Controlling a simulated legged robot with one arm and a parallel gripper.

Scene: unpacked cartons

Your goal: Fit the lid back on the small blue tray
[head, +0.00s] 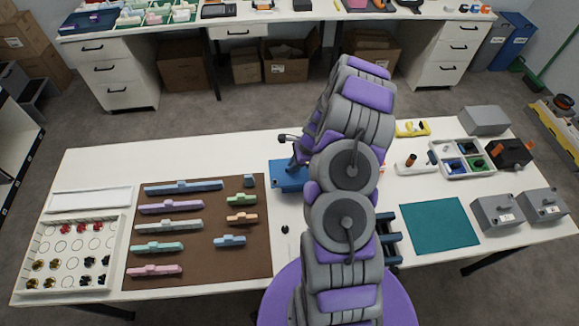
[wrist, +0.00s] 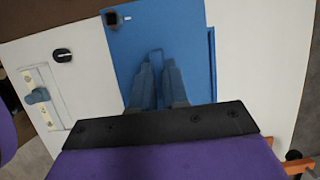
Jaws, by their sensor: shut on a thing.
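A flat blue lid (wrist: 190,40) fills the upper middle of the wrist view. My gripper (wrist: 159,64) is shut on an upright blue grip on it, between the two fingers. A narrow blue strip (wrist: 211,65) shows along the lid's right edge; it looks like part of the small blue tray. I cannot tell whether the lid is seated or just above it. In the head view the blue piece (head: 287,178) is at the middle of the table, beside the brown mat. My arm hides its right part, and lid and tray cannot be told apart there.
A small black knob (wrist: 112,18) is at the lid's upper left corner. The brown mat (head: 196,270) with several coloured bars lies left. A teal mat (head: 439,225), grey boxes (head: 496,212) and a sectioned white tray (head: 437,148) are right.

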